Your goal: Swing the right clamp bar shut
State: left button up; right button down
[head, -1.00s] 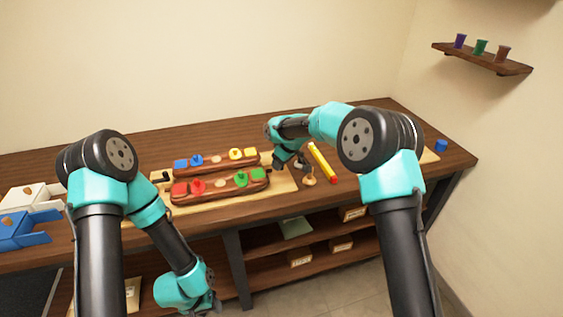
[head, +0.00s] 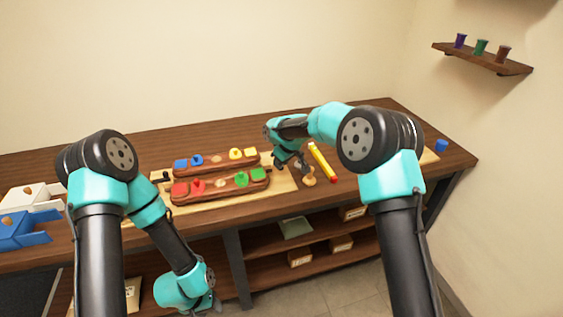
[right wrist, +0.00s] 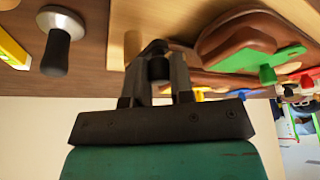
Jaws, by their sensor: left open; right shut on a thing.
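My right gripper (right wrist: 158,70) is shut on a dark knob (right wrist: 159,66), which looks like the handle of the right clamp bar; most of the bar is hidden. In the head view the right gripper (head: 296,168) is low at the right end of the pale board (head: 284,186). Two brown saddle-like pieces lie on the board: the rear one (head: 216,163) has blue and yellow parts, the front one (head: 221,190) red and green parts. A dark clamp part (head: 160,177) shows at the board's left end. My left gripper (head: 211,302) is open and empty, below the table's front edge.
A yellow-and-red bar like a spirit level (head: 322,160) and a dark-handled tool with a round head (right wrist: 61,38) lie right of the board. White (head: 30,195) and blue (head: 25,232) bins stand at the left. A blue cup (head: 441,146) stands far right.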

aim_at(266, 162)
jog(key=shift+a, duration=0.1)
jog(key=shift+a+m+t+h, duration=0.15)
jog(key=shift+a+m+h, duration=0.15)
jog(key=shift+m, duration=0.45)
jog(key=shift+a+m+t+h, duration=0.2)
jog(key=shift+a+m, duration=0.2)
jog(key=shift+m, duration=0.35)
jog(key=a+m, duration=0.1)
jog(key=m, duration=0.1)
jog(key=w+a+m+h, duration=0.1)
jog(key=m, duration=0.1)
jog(key=shift+t, duration=0.35)
jog(key=m+h, duration=0.1)
jog(key=m, duration=0.1)
jog(key=w+a+m+h, duration=0.1)
jog(key=m, duration=0.1)
jog(key=shift+w+a+m, duration=0.2)
jog(key=shift+m, duration=0.1)
jog(key=shift+w+a+m+h, duration=0.2)
jog(key=shift+w+m+h, duration=0.2)
jog(key=shift+m, duration=0.6)
jog(key=shift+w+a+m+h, duration=0.15)
jog(key=shift+w+m+h, duration=0.25)
jog(key=shift+m, duration=0.6)
jog(key=c, duration=1)
grip_release()
jog(key=shift+r, duration=0.1)
